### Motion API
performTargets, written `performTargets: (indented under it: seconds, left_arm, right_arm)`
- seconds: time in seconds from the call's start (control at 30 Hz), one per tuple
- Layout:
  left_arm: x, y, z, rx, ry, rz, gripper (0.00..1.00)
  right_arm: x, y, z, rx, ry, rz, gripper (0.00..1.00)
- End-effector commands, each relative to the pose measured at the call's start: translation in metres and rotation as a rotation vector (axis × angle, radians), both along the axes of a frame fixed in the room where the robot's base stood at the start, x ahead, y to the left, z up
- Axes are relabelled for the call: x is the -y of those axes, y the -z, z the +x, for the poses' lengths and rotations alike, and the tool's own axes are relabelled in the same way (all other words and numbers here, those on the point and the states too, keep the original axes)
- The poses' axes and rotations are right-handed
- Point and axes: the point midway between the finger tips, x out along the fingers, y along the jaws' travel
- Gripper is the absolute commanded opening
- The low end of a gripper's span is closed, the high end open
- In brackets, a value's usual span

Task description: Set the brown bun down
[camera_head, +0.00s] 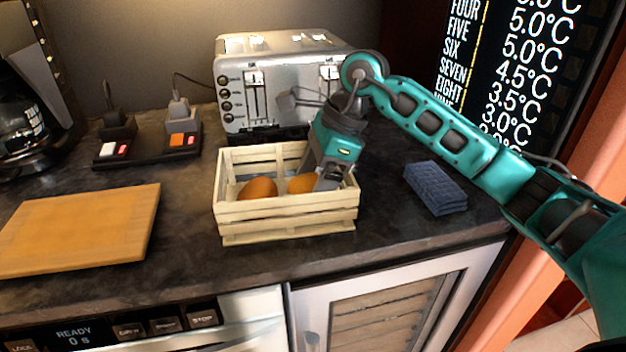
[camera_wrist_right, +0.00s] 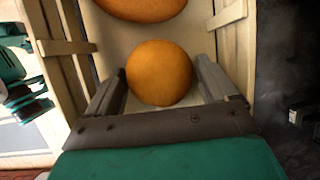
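The brown bun (camera_wrist_right: 160,72) is between the two fingers of my right gripper (camera_wrist_right: 160,80) in the right wrist view. The fingers lie against it on both sides, with no clear gap. In the head view this bun (camera_head: 302,183) is inside a pale wooden crate (camera_head: 288,228), low and partly hidden by my right gripper (camera_head: 322,180), which reaches down into the crate's right half. A second brown bun (camera_head: 258,188) lies in the left half of the crate; it also shows at the top of the right wrist view (camera_wrist_right: 142,8).
A silver toaster (camera_head: 280,75) stands behind the crate. A wooden board (camera_head: 80,230) lies to the left, a coffee pot (camera_head: 25,130) further left, and a folded blue cloth (camera_head: 435,188) to the right. The counter in front of the crate is clear.

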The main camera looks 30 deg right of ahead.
Motion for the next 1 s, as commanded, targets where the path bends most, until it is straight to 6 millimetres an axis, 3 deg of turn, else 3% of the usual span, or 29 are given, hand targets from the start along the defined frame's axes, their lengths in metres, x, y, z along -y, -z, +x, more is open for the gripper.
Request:
performTargets:
  seconds: [0.33, 0.8, 1.0]
  left_arm:
    - [0.000, -0.004, 0.000, 0.005, 0.001, 0.000, 0.43]
    - [-0.004, -0.005, -0.001, 0.001, -0.004, 0.010, 0.43]
    - [-0.005, -0.006, -0.002, 0.003, -0.006, 0.012, 0.43]
  right_arm:
    - [0.003, -0.010, 0.000, 0.003, 0.001, 0.000, 0.85]
    - [0.036, -0.096, -0.011, 0.004, 0.002, 0.000, 0.85]
    - [0.043, -0.112, -0.013, 0.001, 0.001, 0.000, 0.85]
